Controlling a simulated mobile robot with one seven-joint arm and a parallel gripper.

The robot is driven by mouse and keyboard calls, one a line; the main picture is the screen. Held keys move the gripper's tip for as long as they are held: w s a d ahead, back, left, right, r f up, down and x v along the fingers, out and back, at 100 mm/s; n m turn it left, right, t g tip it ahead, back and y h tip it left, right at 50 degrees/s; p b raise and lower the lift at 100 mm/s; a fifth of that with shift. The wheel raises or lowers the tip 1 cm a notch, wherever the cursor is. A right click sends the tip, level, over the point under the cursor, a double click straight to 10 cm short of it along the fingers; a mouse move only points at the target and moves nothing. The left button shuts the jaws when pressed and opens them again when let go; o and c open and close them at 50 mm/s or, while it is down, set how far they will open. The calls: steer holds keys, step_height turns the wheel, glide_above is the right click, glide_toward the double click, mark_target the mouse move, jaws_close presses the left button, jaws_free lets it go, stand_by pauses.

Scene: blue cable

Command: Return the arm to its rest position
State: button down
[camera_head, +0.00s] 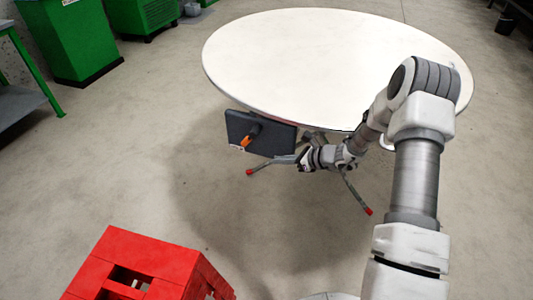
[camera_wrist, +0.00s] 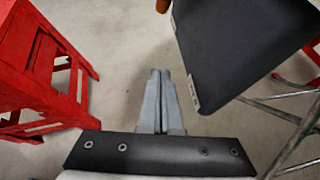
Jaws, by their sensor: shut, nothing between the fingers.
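My gripper (camera_head: 277,159) is at the end of my arm, low beside the near edge of the round white table (camera_head: 325,55). In the wrist view its two grey fingers (camera_wrist: 160,73) are together with nothing between them. A dark flat panel (camera_head: 262,142) with an orange part (camera_head: 250,134) is just above and behind the gripper in the head view. In the wrist view the dark panel (camera_wrist: 240,42) is at the upper right, apart from the fingertips. No blue cable shows in either view.
A red stool-like frame (camera_head: 140,268) is at the lower left; it also shows in the wrist view (camera_wrist: 45,75). Table legs with red tips (camera_head: 357,196) spread below the tabletop. Green cabinets (camera_head: 70,42) stand at the back left. Open floor lies left of the table.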

steer(key=s+r+n+g+h, duration=0.2)
steer(key=s+r+n, duration=0.5)
steer(key=r, duration=0.4)
steer(key=s+r+n+g+h, duration=0.1)
steer(key=s+r+n+g, duration=0.1)
steer(key=s+r+n, duration=0.7)
steer(key=s+d+r+n+t+h+p, duration=0.1)
steer(key=s+d+r+n+t+h, duration=0.15)
steer(key=s+r+n+h, duration=0.4)
steer(key=s+d+r+n+t+h, duration=0.1)
steer(key=s+d+r+n, duration=0.25)
steer(key=s+r, duration=0.6)
step_height(320, 180, up, 20)
steer(key=s+m+p, duration=0.1)
steer(key=p, duration=2.1)
steer(key=shift+d, duration=0.35)
steer(key=shift+s+a, duration=0.1)
steer(key=shift+a, duration=0.1)
